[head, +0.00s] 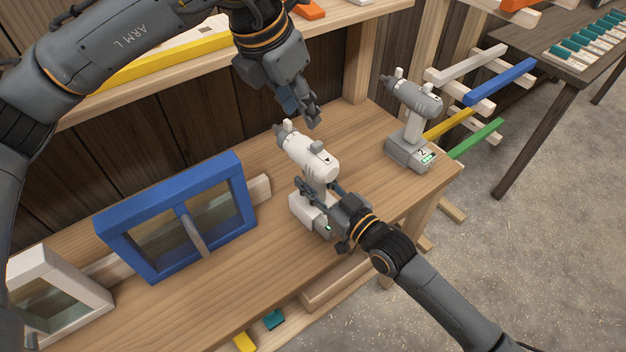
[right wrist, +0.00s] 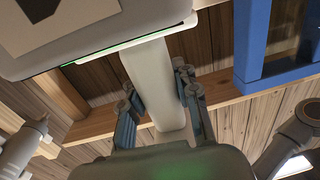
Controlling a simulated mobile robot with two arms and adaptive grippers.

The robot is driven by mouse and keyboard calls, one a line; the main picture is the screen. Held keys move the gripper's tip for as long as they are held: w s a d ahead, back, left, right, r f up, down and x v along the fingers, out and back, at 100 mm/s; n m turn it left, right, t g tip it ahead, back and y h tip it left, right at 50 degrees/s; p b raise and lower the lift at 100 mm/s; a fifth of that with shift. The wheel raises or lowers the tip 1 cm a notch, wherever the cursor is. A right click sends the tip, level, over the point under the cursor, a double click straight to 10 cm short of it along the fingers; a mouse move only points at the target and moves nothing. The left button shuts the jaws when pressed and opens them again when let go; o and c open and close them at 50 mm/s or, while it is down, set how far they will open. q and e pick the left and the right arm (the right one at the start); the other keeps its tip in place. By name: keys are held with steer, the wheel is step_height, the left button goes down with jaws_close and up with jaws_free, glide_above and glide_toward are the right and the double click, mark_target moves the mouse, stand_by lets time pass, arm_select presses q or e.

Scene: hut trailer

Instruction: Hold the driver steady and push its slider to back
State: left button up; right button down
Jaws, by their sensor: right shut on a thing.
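The white and grey driver (head: 320,162) stands upright on the wooden bench, its nose towards the back left. A small light tab (head: 287,127) sticks up near its nose, and a dark mark shows on its top. I cannot tell which part is the slider. My right gripper (head: 318,193) is shut on the driver's handle, between body and battery base. In the right wrist view the handle (right wrist: 152,85) stands between the two fingers. My left gripper (head: 301,112) hangs just above and behind the driver's nose, apart from it. Its finger gap is unclear.
A second driver (head: 409,112) marked 2 stands at the bench's right end. A blue frame (head: 176,212) and a white frame (head: 58,296) stand to the left. A shelf with a yellow bar (head: 165,62) is behind. Colored bars on a rack (head: 478,100) lie to the right.

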arm_select(q)
steer(key=shift+d+m, duration=0.1)
steer(key=shift+m, duration=0.2)
jaws_close()
steer(key=w+m+y, duration=0.1)
steer(key=m, duration=0.5)
steer(key=w+d+m+y, duration=0.1)
steer(key=w+m+y, duration=0.1)
steer(key=m, duration=0.4)
steer(key=w+m+y, duration=0.1)
steer(key=m+y, duration=0.1)
steer(key=m, duration=0.4)
steer(key=shift+w+d+r, duration=0.15)
steer(key=shift+w+r, duration=0.15)
steer(key=shift+r, duration=0.1)
